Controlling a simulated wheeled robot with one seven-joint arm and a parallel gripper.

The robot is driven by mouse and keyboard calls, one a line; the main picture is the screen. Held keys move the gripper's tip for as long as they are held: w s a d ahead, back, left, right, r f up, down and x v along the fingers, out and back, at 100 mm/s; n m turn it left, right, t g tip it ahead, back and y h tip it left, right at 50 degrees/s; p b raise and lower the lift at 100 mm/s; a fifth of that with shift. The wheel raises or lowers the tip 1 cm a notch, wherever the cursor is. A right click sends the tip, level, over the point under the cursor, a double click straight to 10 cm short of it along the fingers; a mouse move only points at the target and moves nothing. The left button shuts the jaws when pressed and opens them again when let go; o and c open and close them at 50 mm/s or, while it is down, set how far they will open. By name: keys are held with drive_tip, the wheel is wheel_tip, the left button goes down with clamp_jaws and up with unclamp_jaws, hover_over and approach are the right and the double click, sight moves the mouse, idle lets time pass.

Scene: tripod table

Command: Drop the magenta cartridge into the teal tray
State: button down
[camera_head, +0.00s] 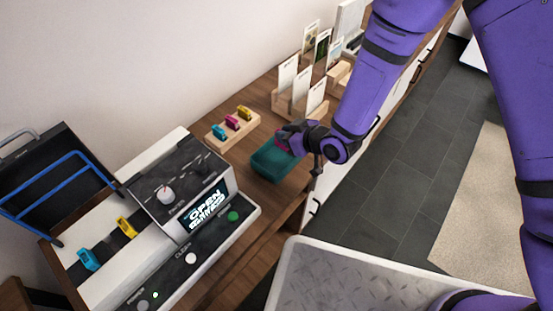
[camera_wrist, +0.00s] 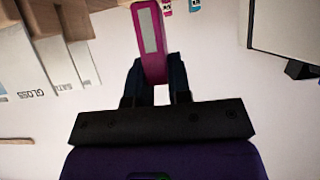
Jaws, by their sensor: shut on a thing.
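My gripper (camera_head: 287,135) is at the teal tray (camera_head: 266,168) in the head view, over its upper right side. In the wrist view my gripper's fingers (camera_wrist: 154,70) are shut on a magenta cartridge (camera_wrist: 150,38) with a pale grey strip, which sticks out past the fingertips. Another magenta cartridge (camera_head: 232,122) sits in the wooden rack.
The wooden rack (camera_head: 222,141) also holds a cyan cartridge (camera_head: 218,131) and a yellow one (camera_head: 245,112). Wooden holders with cards (camera_head: 287,77) stand behind the tray. A machine with a lit screen (camera_head: 207,212) stands at the left, with yellow and blue pieces beside it.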

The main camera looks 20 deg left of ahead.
drive_tip(key=c, duration=1)
unclamp_jaws()
drive_tip(key=shift+d+r, duration=0.1)
drive_tip(key=shift+d, duration=0.05)
drive_tip(key=v, duration=1)
drive_tip(key=shift+s+d+r, duration=0.1)
drive_tip(key=shift+s+d, duration=0.05)
drive_tip(key=shift+d, duration=0.05)
